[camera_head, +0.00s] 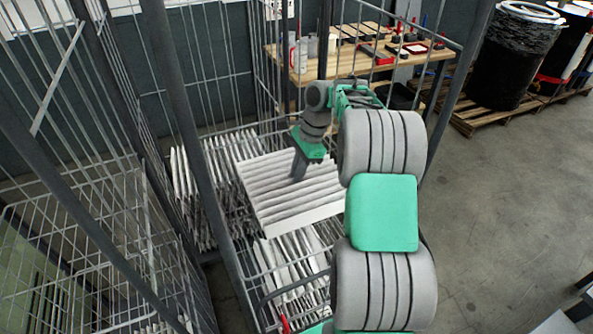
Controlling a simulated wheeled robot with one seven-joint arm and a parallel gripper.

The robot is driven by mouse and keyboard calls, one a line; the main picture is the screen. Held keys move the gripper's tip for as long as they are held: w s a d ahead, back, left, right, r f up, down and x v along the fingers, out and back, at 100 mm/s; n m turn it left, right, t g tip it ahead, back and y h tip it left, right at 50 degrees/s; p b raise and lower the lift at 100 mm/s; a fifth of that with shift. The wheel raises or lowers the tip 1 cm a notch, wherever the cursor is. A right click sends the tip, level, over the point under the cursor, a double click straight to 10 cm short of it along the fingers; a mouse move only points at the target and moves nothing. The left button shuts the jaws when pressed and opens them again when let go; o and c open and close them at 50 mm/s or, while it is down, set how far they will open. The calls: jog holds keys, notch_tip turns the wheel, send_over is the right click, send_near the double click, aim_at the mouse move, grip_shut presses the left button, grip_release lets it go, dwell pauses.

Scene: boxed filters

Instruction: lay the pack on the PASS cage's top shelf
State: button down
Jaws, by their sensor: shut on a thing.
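The pack (293,205) is a flat, white, pleated filter, roughly square. It lies nearly level inside the middle wire cage (240,285), above several upright filters. My gripper (299,168) points down at the pack's upper middle and is shut on it; the fingertips are partly hidden against the pleats. My arm reaches in from the right. I cannot tell whether the pack touches the filters or a shelf below it. No PASS label is readable on either cage.
Several upright filters (187,200) stand at the cage's left, and more (290,268) stand below the pack. A second wire cage (75,240) stands at the left. A workbench (350,65) with tools is behind. Wrapped drums (515,55) stand on pallets at the right, and the floor (510,200) there is clear.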

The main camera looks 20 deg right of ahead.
notch_tip(320, 180, down, 2)
jog(key=shift+d+f+b, duration=0.1)
jog(key=shift+b, duration=0.7)
jog(key=shift+f+p, duration=0.15)
jog(key=shift+p, duration=0.25)
jog(key=c, duration=1.8)
grip_release()
notch_tip(320, 180, up, 2)
jog(key=p, duration=0.3)
jog(key=shift+s+r, duration=0.1)
jog(key=shift+r, duration=0.15)
jog(key=shift+r+p, duration=0.55)
jog(key=shift+r, duration=0.5)
